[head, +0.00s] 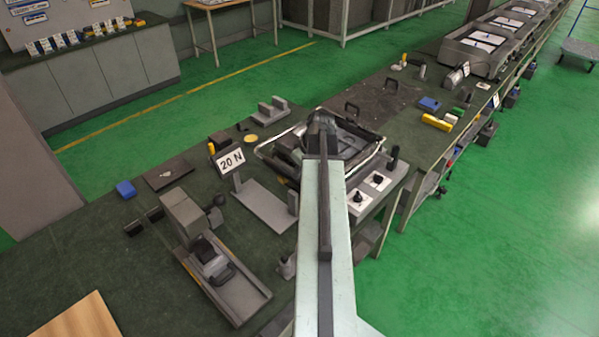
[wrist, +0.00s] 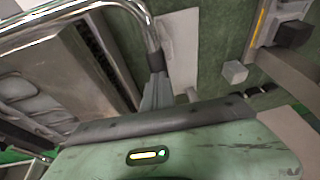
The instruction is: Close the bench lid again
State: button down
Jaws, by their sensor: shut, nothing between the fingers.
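A dark unit with a bright chrome rail (head: 372,158) sits on the bench, partly hidden behind my arm. Its rail also shows large in the wrist view (wrist: 140,12), running from the left edge and bending down to a dark sleeve. A dark, ribbed metal interior (wrist: 35,95) shows left of the rail. I cannot tell for sure which part is the lid or its angle. My gripper (wrist: 157,92) is shut and empty, its fingertips close to the rail's sleeved end; I cannot tell whether they touch. In the head view my arm hides the fingers.
A panel with two knobs (head: 369,188) stands right of my arm. A "20 N" sign (head: 230,161) and a grey bracket (head: 265,205) stand left of the unit. A grey machine (head: 225,280) is nearer. A dark plate with handles (head: 375,103) lies behind.

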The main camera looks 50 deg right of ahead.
jog(key=shift+s+a+f, duration=0.25)
jog(key=shift+s+a, duration=0.05)
jog(key=shift+a, duration=0.05)
jog(key=shift+w+d+r+p, duration=0.15)
jog(key=shift+r+p, duration=0.15)
jog(key=shift+p, duration=0.2)
jog(key=r+p, duration=0.4)
jog(key=p, duration=0.1)
jog(key=shift+w+d+r, duration=0.15)
jog(key=shift+d+r, duration=0.25)
jog(key=p+v, duration=0.8)
jog(key=v, duration=0.1)
jog(key=shift+a, duration=0.1)
